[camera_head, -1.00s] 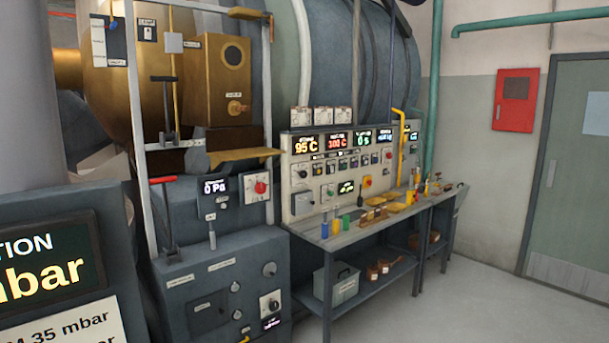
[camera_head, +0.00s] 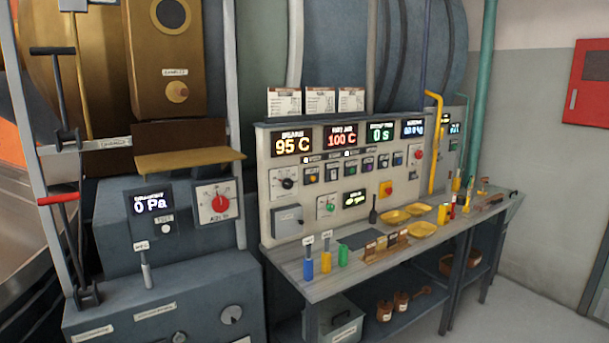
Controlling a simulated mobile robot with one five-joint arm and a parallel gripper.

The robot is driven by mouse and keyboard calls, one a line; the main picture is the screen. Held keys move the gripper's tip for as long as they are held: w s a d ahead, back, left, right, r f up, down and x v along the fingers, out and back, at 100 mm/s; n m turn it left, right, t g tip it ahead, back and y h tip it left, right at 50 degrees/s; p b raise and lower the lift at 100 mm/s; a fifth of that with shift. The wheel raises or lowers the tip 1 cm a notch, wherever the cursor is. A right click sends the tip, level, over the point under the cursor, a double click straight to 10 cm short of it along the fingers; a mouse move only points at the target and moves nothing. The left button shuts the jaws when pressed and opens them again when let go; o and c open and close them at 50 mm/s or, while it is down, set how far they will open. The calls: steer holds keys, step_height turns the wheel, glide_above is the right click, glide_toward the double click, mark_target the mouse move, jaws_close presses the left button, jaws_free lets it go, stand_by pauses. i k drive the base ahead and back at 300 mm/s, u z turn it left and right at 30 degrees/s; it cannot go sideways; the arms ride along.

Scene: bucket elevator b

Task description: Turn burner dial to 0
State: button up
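I cannot read which dial is labelled burner. A black round dial (camera_head: 287,184) sits on a white plate at the left of the grey control panel (camera_head: 284,158). A second dial with a red knob (camera_head: 218,204) is on a white plate on the machine to the left; the label below it looks like "AIR 10". The small pointers and scales are too small to read surely. The panel's displays show 95 C (camera_head: 292,144), 100 C (camera_head: 343,134) and 0 s (camera_head: 381,133). My gripper is not in view.
A workbench (camera_head: 330,283) runs below the panel, with blue, yellow and green handled tools (camera_head: 326,262), yellow trays (camera_head: 396,216) and a wooden rack (camera_head: 386,248). A red-handled lever (camera_head: 58,199) stands at left. Clear floor (camera_head: 510,310) lies at front right.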

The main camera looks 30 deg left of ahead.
mark_target(287, 184)
steer(key=u, duration=0.1)
steer(key=i, duration=1.9)
steer(key=u, duration=2.95)
